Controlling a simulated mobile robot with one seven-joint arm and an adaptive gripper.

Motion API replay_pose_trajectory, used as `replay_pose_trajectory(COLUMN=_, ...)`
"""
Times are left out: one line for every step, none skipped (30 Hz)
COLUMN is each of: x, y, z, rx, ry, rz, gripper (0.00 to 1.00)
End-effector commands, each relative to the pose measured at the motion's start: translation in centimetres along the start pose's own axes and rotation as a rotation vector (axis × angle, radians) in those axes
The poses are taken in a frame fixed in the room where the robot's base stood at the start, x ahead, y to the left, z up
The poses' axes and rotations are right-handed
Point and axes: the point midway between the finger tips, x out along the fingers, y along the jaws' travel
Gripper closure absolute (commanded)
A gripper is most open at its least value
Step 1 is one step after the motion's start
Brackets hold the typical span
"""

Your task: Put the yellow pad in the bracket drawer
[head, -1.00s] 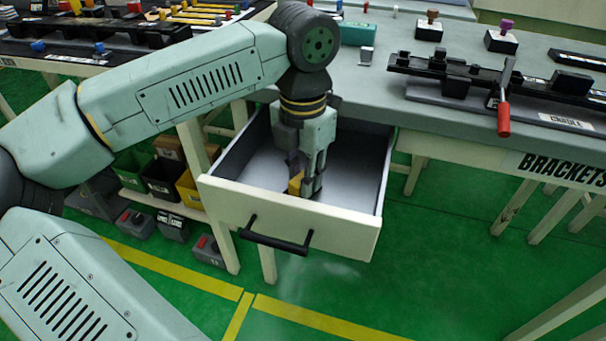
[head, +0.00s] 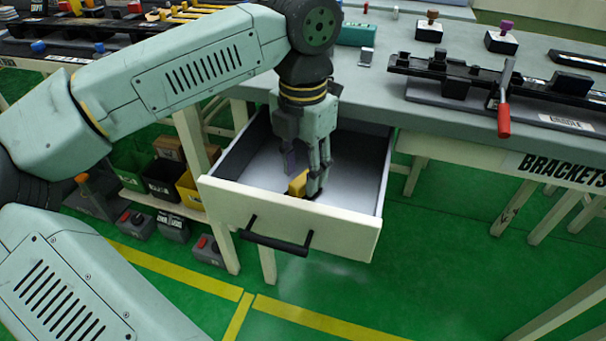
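The bracket drawer (head: 290,221) is pulled open under the table edge, with a dark handle on its cream front. The yellow pad (head: 298,183) is inside the drawer, near its front wall; its lower part is hidden by that wall. My gripper (head: 304,180) points down into the drawer. Its fingers are spread apart, one to the left of and above the pad, the other at the pad's right side. Whether the right finger touches the pad I cannot tell.
The table (head: 385,100) above carries a fixture with a red-tipped lever (head: 504,118) and small knobbed blocks. A BRACKETS label (head: 560,170) is on its edge. Bins (head: 160,178) stand on a low shelf at left. The drawer's right half is clear.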

Motion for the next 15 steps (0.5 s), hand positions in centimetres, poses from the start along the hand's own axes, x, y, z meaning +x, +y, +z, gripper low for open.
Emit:
replay_pose_trajectory(x=-1.2, y=0.0, z=0.1, rx=0.0, ry=-0.003, rz=0.003, gripper=0.61)
replay_pose_trajectory(x=-1.9, y=0.0, z=0.1, rx=0.0, ry=-0.003, rz=0.003, gripper=0.61)
replay_pose_trajectory(x=-2.8, y=0.0, z=0.1, rx=-0.001, ry=-0.001, rz=0.003, gripper=0.61)
replay_pose_trajectory(x=-3.5, y=0.0, z=0.1, rx=-0.001, ry=-0.003, rz=0.003, gripper=0.61)
replay_pose_trajectory(x=-4.2, y=0.0, z=0.1, rx=-0.001, ry=-0.003, rz=0.002, gripper=0.61)
replay_pose_trajectory(x=-5.1, y=0.0, z=0.1, rx=-0.001, ry=-0.001, rz=0.002, gripper=0.61)
replay_pose_trajectory(x=-5.7, y=0.0, z=0.1, rx=-0.002, ry=-0.002, rz=0.003, gripper=0.61)
replay_pose_trajectory(x=-6.3, y=0.0, z=0.1, rx=-0.001, ry=-0.002, rz=0.003, gripper=0.61)
replay_pose_trajectory(x=-7.0, y=0.0, z=0.0, rx=-0.001, ry=-0.001, rz=0.001, gripper=0.61)
replay_pose_trajectory(x=-7.5, y=0.0, z=0.0, rx=0.0, ry=-0.001, rz=0.001, gripper=0.61)
replay_pose_trajectory(x=-8.0, y=0.0, z=0.1, rx=0.0, ry=-0.002, rz=0.001, gripper=0.61)
replay_pose_trajectory(x=-8.5, y=0.0, z=0.1, rx=-0.001, ry=-0.001, rz=0.002, gripper=0.61)
replay_pose_trajectory(x=-8.8, y=0.0, z=0.0, rx=0.0, ry=0.0, rz=0.001, gripper=0.61)
replay_pose_trajectory(x=-9.1, y=0.0, z=0.0, rx=0.0, ry=0.0, rz=0.001, gripper=0.61)
replay_pose_trajectory(x=-9.4, y=0.0, z=0.0, rx=0.0, ry=0.0, rz=0.0, gripper=0.61)
